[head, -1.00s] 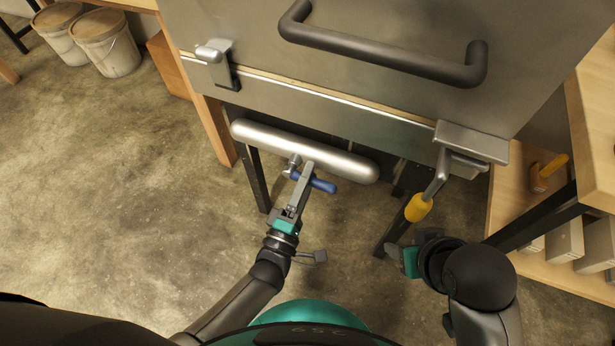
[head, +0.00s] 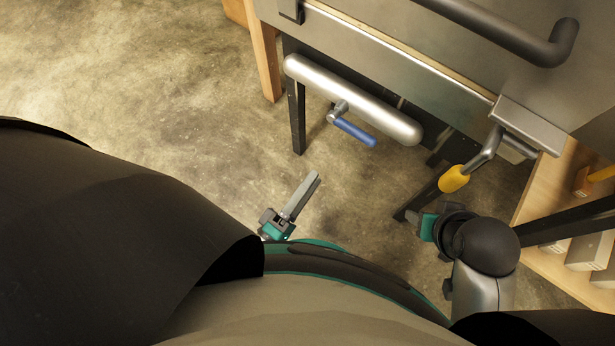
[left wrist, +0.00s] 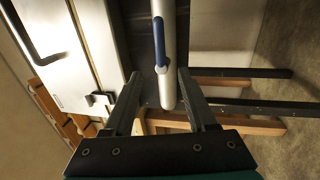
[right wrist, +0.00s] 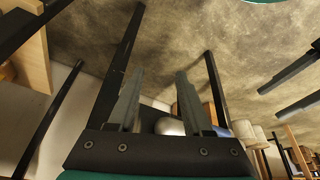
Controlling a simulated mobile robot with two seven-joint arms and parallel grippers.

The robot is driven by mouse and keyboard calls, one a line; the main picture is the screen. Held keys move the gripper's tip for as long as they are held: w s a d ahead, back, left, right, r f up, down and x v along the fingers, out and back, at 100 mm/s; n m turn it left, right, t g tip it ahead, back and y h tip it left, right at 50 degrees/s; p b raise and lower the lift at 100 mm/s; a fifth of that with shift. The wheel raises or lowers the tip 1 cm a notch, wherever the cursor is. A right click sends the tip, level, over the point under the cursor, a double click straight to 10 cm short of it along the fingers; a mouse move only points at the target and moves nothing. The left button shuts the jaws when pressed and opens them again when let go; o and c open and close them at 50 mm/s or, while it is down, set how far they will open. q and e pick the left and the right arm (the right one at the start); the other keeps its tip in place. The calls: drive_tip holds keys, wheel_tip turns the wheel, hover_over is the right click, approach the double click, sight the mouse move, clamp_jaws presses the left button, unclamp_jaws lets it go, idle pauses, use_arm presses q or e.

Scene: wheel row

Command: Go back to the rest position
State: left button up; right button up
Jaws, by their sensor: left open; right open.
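My left gripper (head: 303,194) is clear of the equipment, in front of and below the silver cylinder (head: 350,98) with its blue-handled valve (head: 354,132). In the left wrist view its fingers (left wrist: 157,95) are apart with nothing held between them, and the blue handle (left wrist: 159,42) and silver cylinder (left wrist: 167,85) show beyond. My right gripper (head: 420,224) sits below the yellow-handled lever (head: 454,179), apart from it. In the right wrist view its fingers (right wrist: 155,95) are apart and empty. The head view partly hides the right fingertips.
A grey metal cabinet (head: 390,45) with a dark bar handle (head: 510,40) stands ahead. Dark legs (head: 297,115) support the frame. A wooden shelf (head: 545,200) with boxes is at the right. Open concrete floor (head: 150,90) lies at the left.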

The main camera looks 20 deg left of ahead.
use_arm(q)
drive_tip(key=shift+s+a, duration=0.1)
drive_tip(key=shift+s, duration=0.25)
drive_tip(key=shift+w, duration=0.1)
idle(0.3)
